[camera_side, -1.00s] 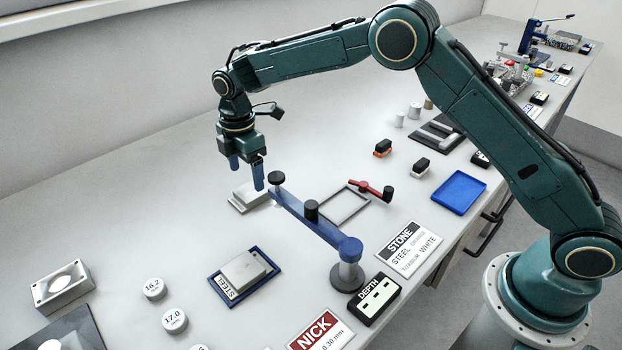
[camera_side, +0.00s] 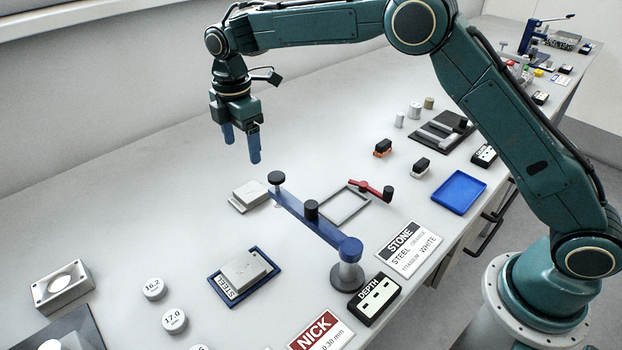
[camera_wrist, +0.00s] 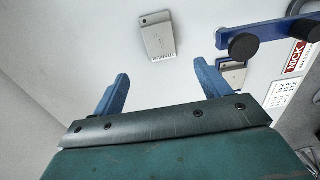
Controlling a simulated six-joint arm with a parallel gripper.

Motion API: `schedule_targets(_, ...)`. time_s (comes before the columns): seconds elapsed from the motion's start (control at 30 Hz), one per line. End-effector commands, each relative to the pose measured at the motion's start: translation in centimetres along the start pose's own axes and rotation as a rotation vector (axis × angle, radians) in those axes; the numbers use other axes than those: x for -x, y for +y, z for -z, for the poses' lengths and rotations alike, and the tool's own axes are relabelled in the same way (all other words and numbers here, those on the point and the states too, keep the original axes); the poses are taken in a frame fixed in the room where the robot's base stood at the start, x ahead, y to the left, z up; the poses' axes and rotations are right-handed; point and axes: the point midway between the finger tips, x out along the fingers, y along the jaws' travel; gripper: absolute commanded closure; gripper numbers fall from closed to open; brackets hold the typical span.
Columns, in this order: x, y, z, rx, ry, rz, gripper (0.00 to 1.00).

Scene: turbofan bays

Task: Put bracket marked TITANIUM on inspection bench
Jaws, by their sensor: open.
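A light grey bracket (camera_side: 250,195) lies flat on the worktop at the centre left. In the wrist view the bracket (camera_wrist: 157,36) has a small label on its near edge that seems to read TITANIUM. My gripper (camera_side: 242,152) is open and empty above it, with a clear gap. Its two blue fingers also show in the wrist view (camera_wrist: 162,72). A second grey bracket (camera_side: 246,270) sits in a blue-rimmed tray (camera_side: 221,291) labelled STEEL. I cannot tell which surface is named inspection bench; a thin grey square frame (camera_side: 366,211) lies on the worktop.
A blue swing arm on a post (camera_side: 318,228) stands close right of the bracket. A red lever (camera_side: 371,188) is by the frame. A blue tray (camera_side: 459,192), a STONE card (camera_side: 409,250) and a DEPTH block (camera_side: 375,298) lie right. The worktop left of the bracket is clear.

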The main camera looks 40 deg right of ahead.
Motion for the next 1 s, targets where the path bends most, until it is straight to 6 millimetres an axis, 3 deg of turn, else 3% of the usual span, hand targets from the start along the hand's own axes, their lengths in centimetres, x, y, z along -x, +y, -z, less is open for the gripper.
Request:
schedule_targets(0.37, 0.9, -0.4, -0.5, -0.029, 0.003, -0.009, 0.24)
schedule_targets(0.67, 5.9, -3.1, -3.2, -0.198, 0.023, -0.061, 0.24)
schedule_targets(1.0, 12.1, -9.1, -7.5, -0.476, 0.066, -0.139, 0.24)
